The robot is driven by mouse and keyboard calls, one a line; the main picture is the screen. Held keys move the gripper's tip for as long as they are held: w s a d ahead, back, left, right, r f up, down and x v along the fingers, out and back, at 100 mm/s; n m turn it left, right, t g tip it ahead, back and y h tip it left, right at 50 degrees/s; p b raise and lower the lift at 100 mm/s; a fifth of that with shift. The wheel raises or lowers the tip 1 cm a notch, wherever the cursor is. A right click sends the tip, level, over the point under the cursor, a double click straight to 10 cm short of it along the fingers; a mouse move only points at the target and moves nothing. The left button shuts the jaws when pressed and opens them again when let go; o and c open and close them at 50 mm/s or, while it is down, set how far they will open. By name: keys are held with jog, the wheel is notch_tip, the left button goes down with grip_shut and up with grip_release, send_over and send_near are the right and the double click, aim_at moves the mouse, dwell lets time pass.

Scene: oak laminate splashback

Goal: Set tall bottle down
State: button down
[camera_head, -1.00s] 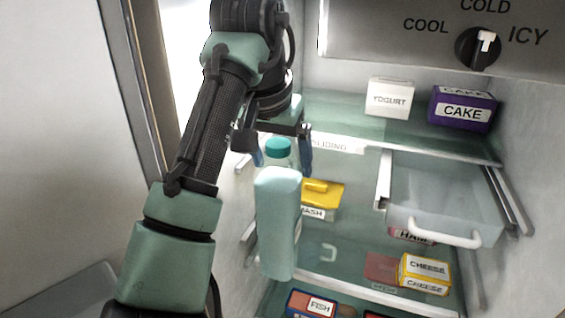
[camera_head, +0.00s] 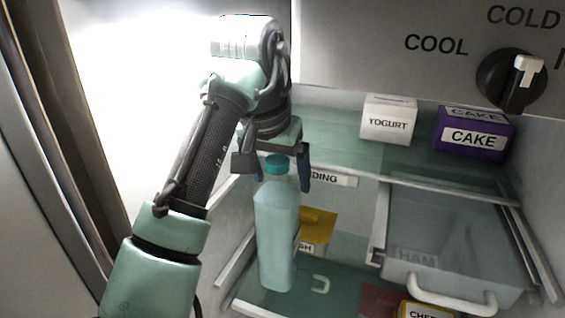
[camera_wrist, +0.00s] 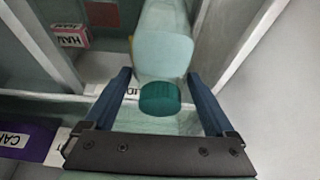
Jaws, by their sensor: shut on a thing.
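The tall bottle (camera_head: 277,235), pale blue with a teal cap (camera_head: 277,165), hangs or stands roughly upright inside the fridge at its left side. My gripper (camera_head: 282,183) is above it, with its blue fingers on either side of the bottle's upper part, shut on it. In the wrist view the bottle (camera_wrist: 163,45) and cap sit between the two fingers (camera_wrist: 158,76). The bottle's base is over the lower glass shelf (camera_head: 325,300); I cannot tell whether it touches.
A yellow box (camera_head: 318,225) stands close behind the bottle. A clear drawer (camera_head: 455,255) with a white handle is to the right. A yogurt box (camera_head: 388,120) and a purple cake box (camera_head: 474,134) sit on the upper shelf (camera_head: 330,125). A cheese box (camera_head: 425,309) is lower right.

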jog(key=shift+f, duration=0.4)
jog(key=shift+w+d+f, duration=0.2)
jog(key=shift+w+f, duration=0.05)
grip_release()
jog(key=shift+s+a+f, duration=0.1)
jog(key=shift+s, duration=0.1)
